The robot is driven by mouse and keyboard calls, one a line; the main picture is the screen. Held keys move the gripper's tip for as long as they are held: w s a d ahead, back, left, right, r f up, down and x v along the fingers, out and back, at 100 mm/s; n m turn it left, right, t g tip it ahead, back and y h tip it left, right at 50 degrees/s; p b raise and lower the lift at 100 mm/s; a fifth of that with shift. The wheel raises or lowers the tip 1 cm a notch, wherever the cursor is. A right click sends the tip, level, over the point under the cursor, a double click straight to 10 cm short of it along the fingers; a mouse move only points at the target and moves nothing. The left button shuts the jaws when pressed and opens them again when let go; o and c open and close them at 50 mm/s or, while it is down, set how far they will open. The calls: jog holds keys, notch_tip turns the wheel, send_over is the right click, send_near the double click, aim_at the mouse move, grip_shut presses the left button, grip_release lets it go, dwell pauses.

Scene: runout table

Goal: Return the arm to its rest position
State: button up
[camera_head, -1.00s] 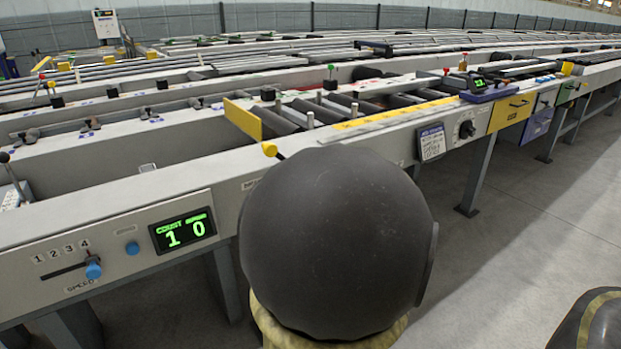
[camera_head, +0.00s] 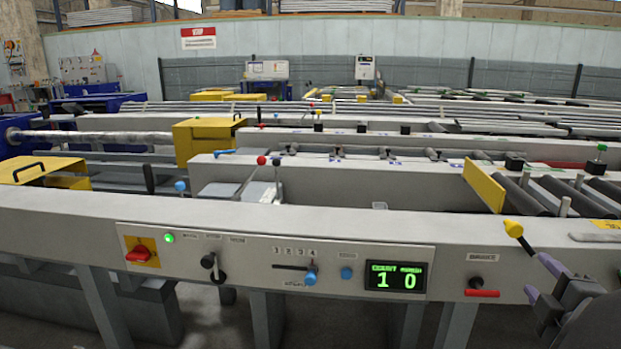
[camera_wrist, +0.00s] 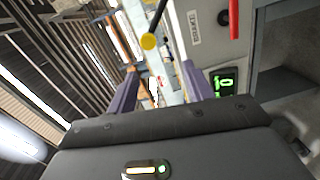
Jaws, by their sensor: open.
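My gripper (camera_head: 535,278) is at the lower right of the head view, in front of the runout table (camera_head: 120,212). Its two purple fingers stand apart with nothing between them. In the wrist view my gripper (camera_wrist: 157,92) also shows open, and the picture is tilted sideways. A lever with a yellow knob (camera_head: 513,229) is just above and left of the fingers in the head view. The yellow knob (camera_wrist: 149,41) shows beyond the fingers in the wrist view, apart from them. Much of my arm is outside the head view.
The front panel carries a red switch (camera_head: 138,253), a black knob (camera_head: 213,268), a blue slider (camera_head: 310,278), a green count display (camera_head: 397,277) reading 1 0 and a red handle (camera_head: 482,293). A yellow plate (camera_head: 484,186) stands at the rollers' left end.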

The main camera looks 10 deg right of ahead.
jog(key=w+a+f+m+g+y+p, duration=0.25)
jog(key=w+a+f+m+g, duration=0.55)
jog(key=a+f, duration=0.5)
jog(key=s+a+f+m+g+y+p, duration=0.1)
jog(key=s+a+f+m+g+y, duration=0.15)
jog(key=a, duration=0.75)
jog(key=s+a+f+m+g+y+p, duration=0.1)
jog(key=s+a+f+m+g+p, duration=0.2)
jog(key=a, duration=0.6)
jog(key=w+p+v, duration=0.2)
jog(key=p+v, duration=1)
jog(key=w+r+p+v, duration=0.1)
jog(key=w+p+v, duration=0.2)
jog(key=p+v, duration=0.8)
jog(key=w+r+p+v, duration=0.1)
jog(key=w+p+v, duration=0.2)
jog(key=p+v, duration=0.9)
notch_tip(320, 180, up, 3)
jog(key=shift+s+f+n+p, duration=0.15)
jog(key=shift+f+n+p, duration=0.1)
jog(key=shift+n+p, duration=0.1)
